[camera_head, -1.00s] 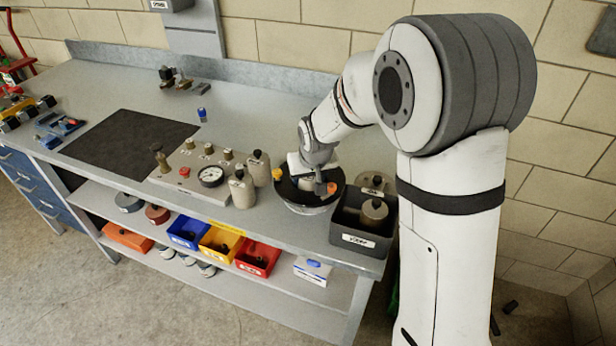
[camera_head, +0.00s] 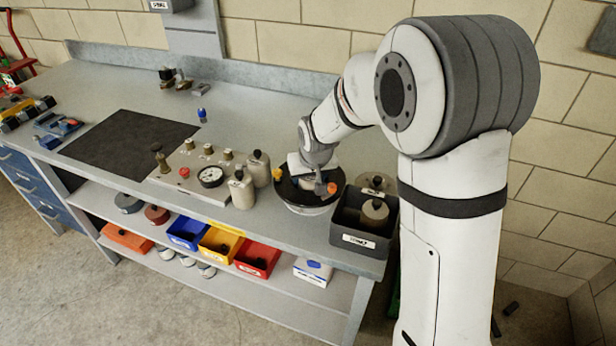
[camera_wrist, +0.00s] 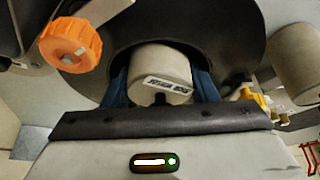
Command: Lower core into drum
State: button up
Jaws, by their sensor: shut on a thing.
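The drum (camera_head: 306,206) stands near the right end of the bench, with a dark round top (camera_wrist: 236,75). An orange knob (camera_wrist: 71,44) and a yellow fitting (camera_wrist: 254,97) sit at its rim. The core (camera_wrist: 160,73), a beige labelled cylinder, shows in the wrist view between the blue fingers of my gripper (camera_wrist: 160,90), which is shut on it. The core sits within the dark opening of the drum top as seen from above. Its lower part is hidden, so I cannot tell how deep it is. In the head view my gripper (camera_head: 308,172) is over the drum.
A dark bin (camera_head: 360,238) with beige cylinders stands close at the drum's right. A dark mat (camera_head: 130,140) lies farther left. The bench behind the panel is mostly clear.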

jog(key=shift+f, duration=0.1)
jog(key=shift+f, duration=0.15)
jog(key=shift+r, duration=0.2)
dwell(0.5)
jog(key=shift+f+b, duration=0.45)
jog(key=shift+b, duration=0.15)
jog(key=shift+r, duration=0.35)
jog(key=shift+r, duration=0.15)
jog(key=shift+f, duration=0.25)
jog(key=shift+r, duration=0.2)
